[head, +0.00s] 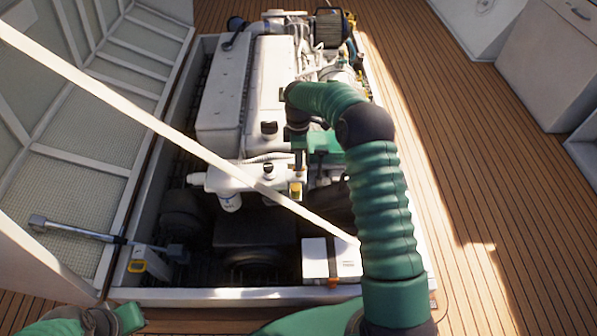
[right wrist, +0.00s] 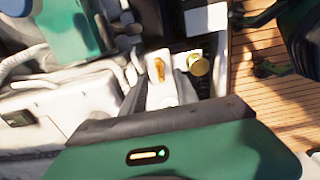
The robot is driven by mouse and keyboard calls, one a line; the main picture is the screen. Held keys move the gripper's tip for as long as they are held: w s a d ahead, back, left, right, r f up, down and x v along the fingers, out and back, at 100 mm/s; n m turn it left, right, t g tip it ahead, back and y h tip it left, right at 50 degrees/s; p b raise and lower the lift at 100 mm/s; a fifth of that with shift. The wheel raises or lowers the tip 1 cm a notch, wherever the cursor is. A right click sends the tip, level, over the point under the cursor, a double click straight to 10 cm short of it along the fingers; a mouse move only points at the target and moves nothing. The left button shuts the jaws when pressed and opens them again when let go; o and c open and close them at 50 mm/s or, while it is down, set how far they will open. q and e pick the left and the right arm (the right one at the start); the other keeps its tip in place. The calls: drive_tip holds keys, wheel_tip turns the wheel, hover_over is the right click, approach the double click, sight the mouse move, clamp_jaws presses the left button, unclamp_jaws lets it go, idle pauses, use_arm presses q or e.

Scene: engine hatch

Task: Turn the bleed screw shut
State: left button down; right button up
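The white engine (head: 270,75) sits in the open hatch bay. A small brass-yellow fitting (head: 296,189) shows at its near end; I cannot tell for sure that it is the bleed screw. In the right wrist view, a small orange-brass piece (right wrist: 157,69) lies just beyond my green wrist housing, and a round yellow-green knob (right wrist: 198,65) is to its right. My right gripper (head: 298,168) reaches down at the engine's near end, close to the brass-yellow fitting; its fingers are not clear, and contact cannot be told. My left arm shows at the bottom left, its fingers unclear.
A pale diagonal bar (head: 180,135) crosses in front of the engine. A white box (head: 331,262) stands in the bay's near right corner. A hatch strut (head: 75,229) is at the left. Wooden deck (head: 480,190) lies clear to the right, with white cabinets (head: 550,60) beyond.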

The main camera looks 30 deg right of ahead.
sight(299, 171)
drive_tip(key=f, duration=0.3)
drive_tip(key=f+b, duration=0.1)
drive_tip(key=f, duration=0.2)
drive_tip(key=shift+d, duration=0.2)
drive_tip(key=shift+r, duration=0.1)
drive_tip(key=shift+a, duration=0.1)
drive_tip(key=shift+c, duration=1)
clamp_jaws()
